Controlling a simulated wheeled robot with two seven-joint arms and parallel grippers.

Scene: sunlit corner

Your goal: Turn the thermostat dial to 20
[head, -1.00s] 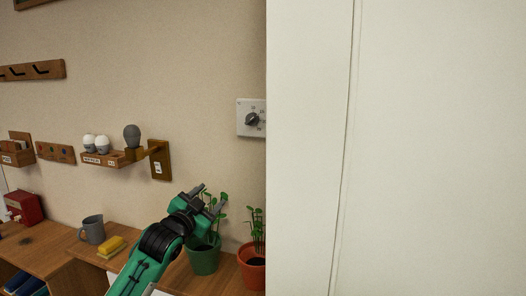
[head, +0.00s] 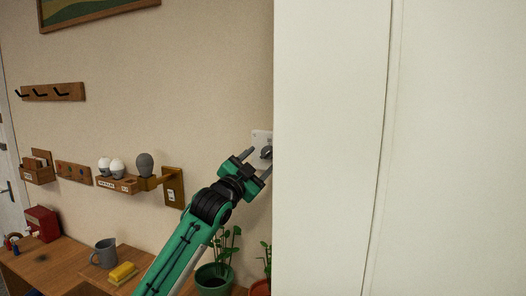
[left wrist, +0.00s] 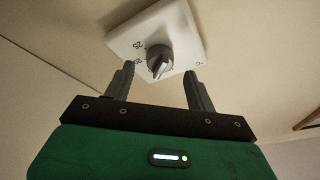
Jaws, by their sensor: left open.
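My left gripper (head: 258,161) is open in front of the thermostat. In the left wrist view its two fingers (left wrist: 160,82) point at the plate, one either side of the dial and apart from it. My right gripper is not in view.
A tall white panel (head: 330,150) fills the right side, close to the thermostat. Below are potted plants (head: 214,277), a yellow sponge (head: 123,272) and a grey mug (head: 104,253) on a wooden bench. A wall shelf (head: 125,184) holds bulbs left of my arm.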

